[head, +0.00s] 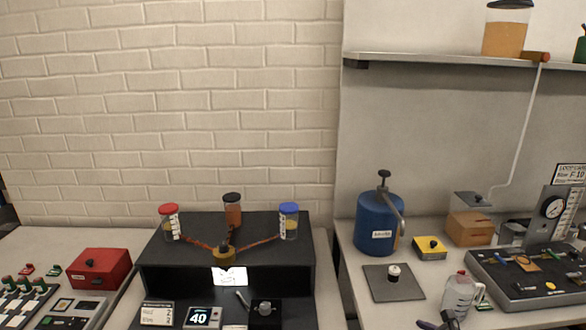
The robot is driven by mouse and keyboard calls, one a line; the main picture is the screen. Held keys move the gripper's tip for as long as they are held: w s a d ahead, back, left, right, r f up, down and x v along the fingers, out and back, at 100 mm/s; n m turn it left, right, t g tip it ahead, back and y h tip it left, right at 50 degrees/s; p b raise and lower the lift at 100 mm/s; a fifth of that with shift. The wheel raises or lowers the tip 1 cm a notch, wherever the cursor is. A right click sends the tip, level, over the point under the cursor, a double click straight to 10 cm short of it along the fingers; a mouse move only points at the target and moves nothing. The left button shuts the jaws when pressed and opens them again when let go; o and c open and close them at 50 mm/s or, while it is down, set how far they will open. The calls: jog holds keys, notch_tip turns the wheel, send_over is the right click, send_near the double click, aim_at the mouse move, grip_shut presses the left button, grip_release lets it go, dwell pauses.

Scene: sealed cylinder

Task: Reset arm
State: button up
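My arm and my gripper do not show in the head view, so I cannot see what the gripper holds or where it is. A blue cylinder (377,224) with a black top knob and a side lever stands upright on the right bench. A small white piece with a dark top (393,273) stands on a grey plate (409,290) in front of it. A clear jug (459,295) stands at the front of the right bench, with a small dark item beside it, too small to tell.
A black machine (160,282) with three capped jars stands on the left bench beside a red box (100,268). A yellow box (430,247), a wooden block (470,229) and a gauge panel (553,215) crowd the right bench. A shelf (440,61) hangs above.

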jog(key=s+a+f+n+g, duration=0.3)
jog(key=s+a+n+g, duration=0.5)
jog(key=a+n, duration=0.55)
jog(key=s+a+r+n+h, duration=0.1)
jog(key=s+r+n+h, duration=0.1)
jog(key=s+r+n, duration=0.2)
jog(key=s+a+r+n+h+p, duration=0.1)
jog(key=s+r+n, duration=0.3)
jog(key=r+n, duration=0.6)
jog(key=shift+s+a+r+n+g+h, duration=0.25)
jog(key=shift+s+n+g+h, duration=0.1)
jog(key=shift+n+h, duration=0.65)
